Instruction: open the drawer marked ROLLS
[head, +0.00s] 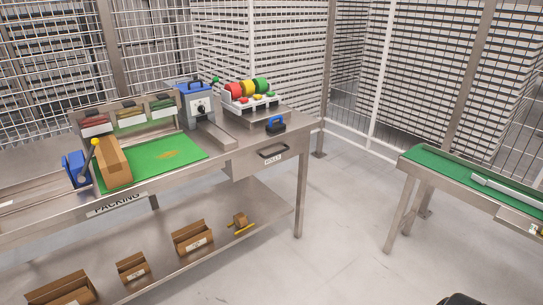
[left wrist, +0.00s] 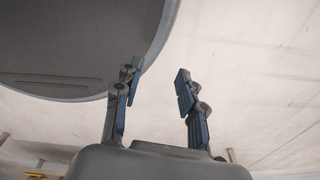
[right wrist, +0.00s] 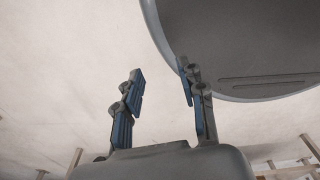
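The drawer marked ROLLS (head: 257,160) is under the right end of the metal packing table (head: 300,125). Its front has a dark handle (head: 272,152) and a white label (head: 273,159). The drawer looks shut. In the left wrist view my left gripper (left wrist: 158,85) is open with nothing between its fingers. In the right wrist view my right gripper (right wrist: 160,82) is open and empty. Neither gripper shows clearly in the head view, and both are away from the drawer.
Cardboard boxes (head: 192,237) sit on the lower shelf. A green-topped table (head: 440,165) stands right; the floor (head: 345,215) between is clear.

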